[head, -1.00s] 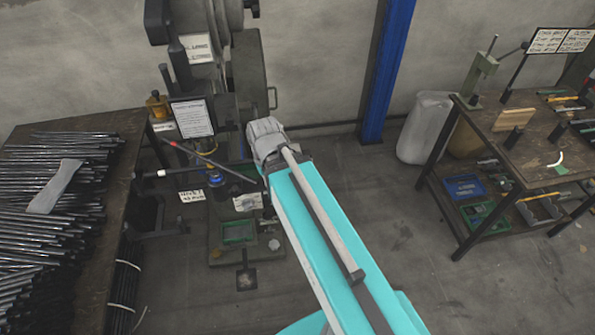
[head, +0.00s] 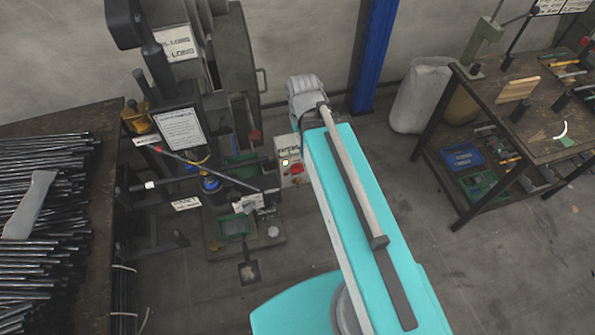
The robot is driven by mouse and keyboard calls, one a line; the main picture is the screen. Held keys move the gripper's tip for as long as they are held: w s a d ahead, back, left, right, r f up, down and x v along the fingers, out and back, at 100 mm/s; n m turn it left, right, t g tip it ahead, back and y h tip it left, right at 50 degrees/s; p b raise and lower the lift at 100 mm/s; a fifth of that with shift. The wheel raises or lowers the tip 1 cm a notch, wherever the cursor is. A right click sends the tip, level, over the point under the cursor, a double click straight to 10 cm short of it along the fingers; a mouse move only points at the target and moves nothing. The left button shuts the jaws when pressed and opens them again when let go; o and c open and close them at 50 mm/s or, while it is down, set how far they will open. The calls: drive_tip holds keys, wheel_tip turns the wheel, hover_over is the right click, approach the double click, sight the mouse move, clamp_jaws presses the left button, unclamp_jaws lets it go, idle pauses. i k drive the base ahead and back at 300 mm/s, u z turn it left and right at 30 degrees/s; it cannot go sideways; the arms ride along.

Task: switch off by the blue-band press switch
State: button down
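The press (head: 235,70) stands against the wall at upper left, a dark machine with a large wheel. A small blue band (head: 211,184) shows on its lower front. A pale switch box (head: 288,160) sits just right of the press. It has a lit yellowish-green lamp (head: 285,162) and red parts, one a button (head: 296,169). My gripper's fingers are not visible.
A table (head: 95,220) piled with dark rods stands at left. A workbench (head: 480,105) with tools and bins stands at right, beside a white sack (head: 425,95). A blue post (head: 375,50) rises behind my arm. The floor (head: 440,220) between is clear.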

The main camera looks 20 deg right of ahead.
sight(296, 169)
drive_tip(key=u, duration=0.2)
drive_tip(key=k, duration=0.95)
drive_tip(key=z, duration=0.2)
